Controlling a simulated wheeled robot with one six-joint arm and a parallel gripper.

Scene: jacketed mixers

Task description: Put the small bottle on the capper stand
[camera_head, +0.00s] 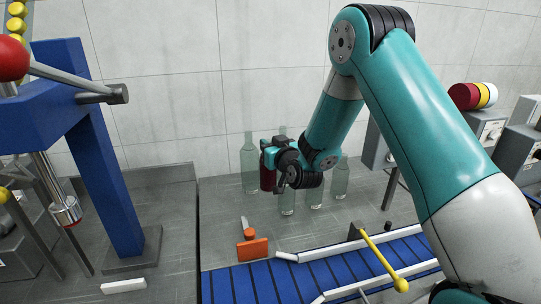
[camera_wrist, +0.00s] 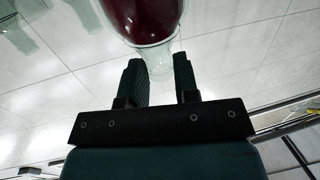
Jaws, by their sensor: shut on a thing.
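A bottle with dark red contents (camera_head: 267,174) is at the back of the bench, among clear bottles. My gripper (camera_head: 284,164) is at its upper part, partly covering it. In the wrist view, the bottle (camera_wrist: 148,20) has a clear neck between the two fingers of my gripper (camera_wrist: 160,75), which is shut on it. I cannot tell whether its base touches the bench. A blue stand (camera_head: 108,185) at the left, with a metal head and a red ball lever, looks like the capper stand. Its place for a bottle does not clearly show.
Several clear bottles (camera_head: 249,165) stand close around the held bottle. A blue conveyor (camera_head: 270,283) with pale rails and a yellow-knobbed lever (camera_head: 384,262) runs along the front. An orange block (camera_head: 252,249) lies beside it. Grey machines stand at the right. Bare bench lies left of the bottles.

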